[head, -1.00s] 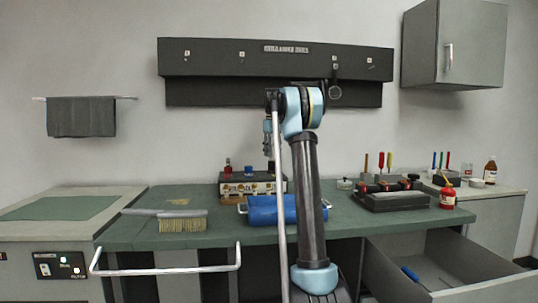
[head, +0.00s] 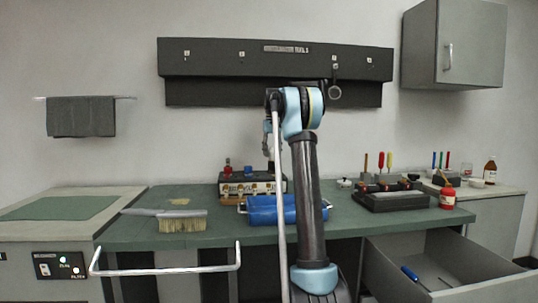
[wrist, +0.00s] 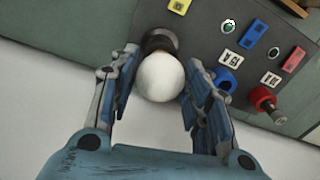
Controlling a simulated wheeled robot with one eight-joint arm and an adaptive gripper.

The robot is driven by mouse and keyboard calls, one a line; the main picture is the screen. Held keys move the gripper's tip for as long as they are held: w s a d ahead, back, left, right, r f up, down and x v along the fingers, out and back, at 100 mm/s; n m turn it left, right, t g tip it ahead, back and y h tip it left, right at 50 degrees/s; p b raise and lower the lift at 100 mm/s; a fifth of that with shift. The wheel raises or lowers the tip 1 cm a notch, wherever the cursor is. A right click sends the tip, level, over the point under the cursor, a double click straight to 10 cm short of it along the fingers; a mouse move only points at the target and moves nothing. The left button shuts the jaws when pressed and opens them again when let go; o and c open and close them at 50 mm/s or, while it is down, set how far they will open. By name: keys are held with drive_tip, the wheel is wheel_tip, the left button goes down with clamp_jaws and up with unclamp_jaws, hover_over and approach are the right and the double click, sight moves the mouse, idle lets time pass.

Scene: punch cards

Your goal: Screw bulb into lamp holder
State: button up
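A round white bulb (wrist: 160,77) sits between the two fingers of my gripper (wrist: 163,72) in the wrist view. Its upper end meets a dark round holder (wrist: 160,41) on the grey panel; the join is mostly hidden, so I cannot tell how deep it sits. The fingers stand close on both sides of the bulb, and I cannot tell whether they press on it. In the head view my arm partly covers the lamp box (head: 238,188), and the bulb is not clear there.
The panel carries a blue knob (wrist: 226,77), a red knob (wrist: 263,99) and coloured labels. A blue roll (head: 262,210) lies in front of the box. A brush (head: 182,222) lies left on the green bench. A drawer (head: 440,275) stands open at right.

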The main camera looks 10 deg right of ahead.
drive_tip(key=shift+o, duration=0.7)
drive_tip(key=n, duration=0.3)
drive_tip(key=shift+n, duration=0.4)
drive_tip(key=n, duration=0.8)
drive_tip(key=shift+s+a, duration=0.1)
drive_tip(key=shift+n, duration=2.1)
